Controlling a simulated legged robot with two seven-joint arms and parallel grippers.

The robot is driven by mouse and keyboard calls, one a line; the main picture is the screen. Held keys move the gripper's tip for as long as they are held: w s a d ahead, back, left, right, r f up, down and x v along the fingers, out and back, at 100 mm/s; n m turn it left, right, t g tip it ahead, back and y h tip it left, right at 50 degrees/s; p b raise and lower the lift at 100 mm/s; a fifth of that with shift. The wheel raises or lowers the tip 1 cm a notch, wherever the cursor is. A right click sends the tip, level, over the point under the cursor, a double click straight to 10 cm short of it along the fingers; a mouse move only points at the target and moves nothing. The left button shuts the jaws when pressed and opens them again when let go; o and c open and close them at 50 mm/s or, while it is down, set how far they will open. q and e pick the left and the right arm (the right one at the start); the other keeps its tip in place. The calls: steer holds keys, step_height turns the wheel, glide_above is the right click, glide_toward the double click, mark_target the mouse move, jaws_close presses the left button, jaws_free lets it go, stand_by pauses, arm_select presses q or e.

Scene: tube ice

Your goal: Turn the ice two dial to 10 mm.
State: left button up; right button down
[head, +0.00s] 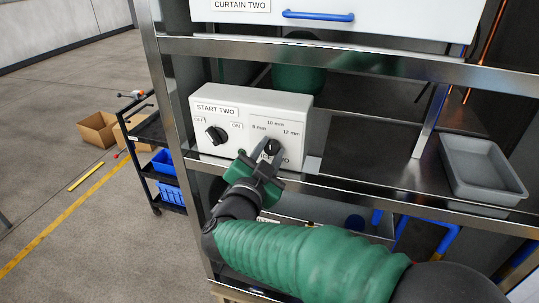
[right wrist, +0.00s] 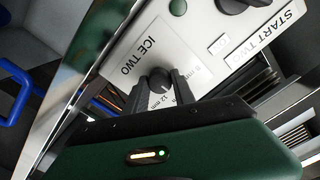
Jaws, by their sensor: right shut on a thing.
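The ice two dial (head: 271,143) is a small black knob on the right half of a white control box (head: 225,101). Labels 8 mm, 10 mm and 12 mm stand around its upper side in the head view. The ICE TWO label below it is partly covered by my gripper. My right gripper (head: 259,158) is shut on the dial, one finger on each side. The right wrist view shows the dial (right wrist: 159,79) between the fingertips (right wrist: 160,88). I cannot tell which mark the dial points to. My left gripper is not in view.
The black START TWO knob (head: 215,136) sits to the left on the same box. A steel shelf rail (head: 350,190) runs below the box. A grey tray (head: 483,168) stands at the right. A blue handle (head: 318,15) is above. A cart with blue bins (head: 168,191) stands at the left.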

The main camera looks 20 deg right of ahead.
steer(key=c, duration=1.1)
jaws_free()
steer(key=shift+o, duration=0.2)
steer(key=b+v, duration=0.4)
steer(key=v, duration=1.2)
steer(key=shift+s+a+b, duration=0.2)
steer(key=shift+a+b, duration=0.15)
steer(key=shift+a, duration=0.05)
steer(key=shift+d+f, duration=0.1)
